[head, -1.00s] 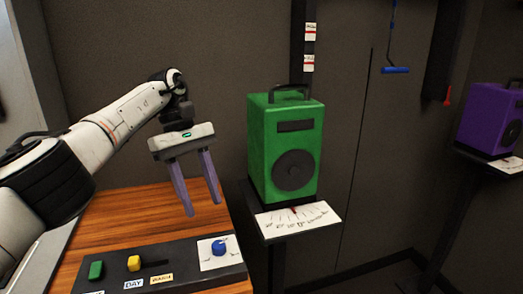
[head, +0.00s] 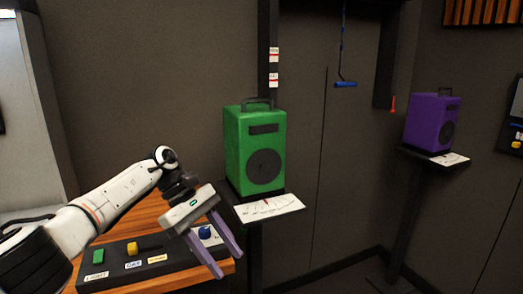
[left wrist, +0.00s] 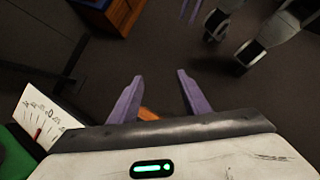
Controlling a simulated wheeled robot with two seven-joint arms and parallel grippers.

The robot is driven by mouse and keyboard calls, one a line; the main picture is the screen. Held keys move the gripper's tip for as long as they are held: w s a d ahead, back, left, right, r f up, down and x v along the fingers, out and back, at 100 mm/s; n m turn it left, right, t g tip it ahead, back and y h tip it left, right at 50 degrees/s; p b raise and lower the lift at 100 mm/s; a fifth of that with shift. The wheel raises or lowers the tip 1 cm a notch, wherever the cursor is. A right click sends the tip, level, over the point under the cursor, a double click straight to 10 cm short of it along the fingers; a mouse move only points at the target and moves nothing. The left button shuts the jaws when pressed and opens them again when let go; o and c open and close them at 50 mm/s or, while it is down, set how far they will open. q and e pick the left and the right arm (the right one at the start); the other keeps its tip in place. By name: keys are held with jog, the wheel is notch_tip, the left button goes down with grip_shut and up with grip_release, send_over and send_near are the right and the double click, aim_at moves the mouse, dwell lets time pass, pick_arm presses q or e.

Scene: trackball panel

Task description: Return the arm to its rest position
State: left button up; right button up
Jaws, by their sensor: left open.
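My left gripper (head: 231,266) is open and empty. In the head view it hangs tilted in front of the right end of the dark control panel (head: 166,268), its fingers pointing down and right. In the left wrist view its two purple fingers (left wrist: 159,76) stand apart with nothing between them. The left arm is bent and reaches in from the lower left. Two purple strips at the top edge of the left wrist view look like my right gripper (left wrist: 190,10), too cut off to judge. It does not show in the head view.
The panel on the wooden table (head: 122,220) carries a green button (head: 98,256), a yellow control (head: 132,248) and a blue knob (head: 205,232). A green speaker (head: 255,150) stands beyond, a purple speaker (head: 432,122) farther right. A blue handle (head: 345,84) hangs between them.

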pick_arm(q)
jog(key=s+d+f+n+t+h, duration=0.35)
jog(key=d+n+h, duration=0.25)
jog(key=d+n, duration=0.35)
jog(key=s+d+f+n+t+h, duration=0.35)
jog(key=d+n+t+h, duration=0.2)
jog(key=d+n, duration=0.4)
jog(key=s+a+f+n+t+y, duration=0.2)
jog(key=a+f+n+t+y, duration=0.35)
jog(key=n, duration=0.85)
jog(key=s+a+f+n+t+y, duration=0.25)
jog(key=a+f+n+y, duration=0.35)
jog(key=a+f+n, duration=0.6)
jog(key=s+a+f+n+g+y, duration=0.2)
jog(key=s+a+f+n, duration=0.2)
jog(key=s+n, duration=0.3)
jog(key=s+a+f+n+g+y, duration=0.2)
jog(key=s+a+n, duration=0.3)
jog(key=s, duration=0.6)
jog(key=shift+a+f+n+g, duration=0.3)
jog(key=shift+f+n+g, duration=0.4)
jog(key=shift+f+n, duration=0.2)
jog(key=c, duration=0.3)
jog(key=shift+s, duration=0.1)
